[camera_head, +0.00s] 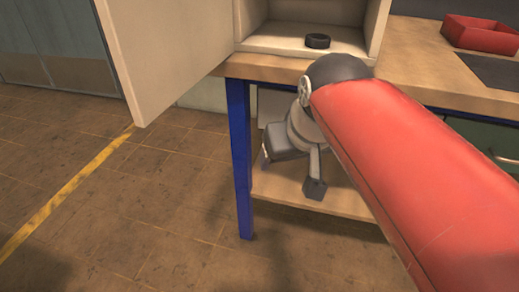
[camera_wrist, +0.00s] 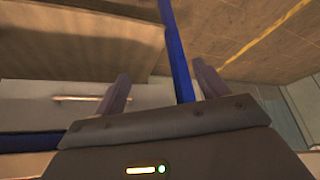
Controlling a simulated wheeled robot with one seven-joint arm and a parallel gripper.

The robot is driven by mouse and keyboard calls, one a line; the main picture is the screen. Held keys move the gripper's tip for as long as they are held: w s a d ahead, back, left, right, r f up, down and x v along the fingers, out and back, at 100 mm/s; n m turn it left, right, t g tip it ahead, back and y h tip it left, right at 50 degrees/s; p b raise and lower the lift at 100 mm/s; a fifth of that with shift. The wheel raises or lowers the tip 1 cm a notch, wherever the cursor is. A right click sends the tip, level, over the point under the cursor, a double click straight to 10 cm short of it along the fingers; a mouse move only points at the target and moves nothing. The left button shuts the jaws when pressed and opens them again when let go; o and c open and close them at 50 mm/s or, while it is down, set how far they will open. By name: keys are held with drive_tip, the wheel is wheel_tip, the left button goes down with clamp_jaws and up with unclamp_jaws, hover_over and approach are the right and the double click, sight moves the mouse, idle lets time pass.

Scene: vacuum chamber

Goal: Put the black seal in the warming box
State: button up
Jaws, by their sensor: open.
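The black seal (camera_head: 318,41) is a small dark ring lying flat on the floor of a pale open-fronted box (camera_head: 285,44), which I take to be the warming box. The box stands on the wooden bench, with its door (camera_head: 165,50) swung open to the left. My gripper (camera_head: 290,168) hangs in front of the bench, below its top, to the right of a blue leg. In the wrist view my gripper (camera_wrist: 162,74) has its two fingers spread apart with nothing between them. The seal does not show in the wrist view.
The bench's blue leg (camera_head: 239,160) and lower shelf (camera_head: 310,192) are close to my gripper. A red tray (camera_head: 480,33) sits on the bench at the right. The open door hangs over the floor at the left. The tiled floor (camera_head: 150,215) there is clear.

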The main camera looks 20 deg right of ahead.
drive_tip(key=s+a+f, duration=0.3)
drive_tip(key=s+f, duration=0.1)
drive_tip(key=f, duration=0.4)
drive_tip(key=shift+s+f+n, duration=0.25)
drive_tip(key=shift+s+n, duration=0.05)
drive_tip(key=shift+n, duration=0.1)
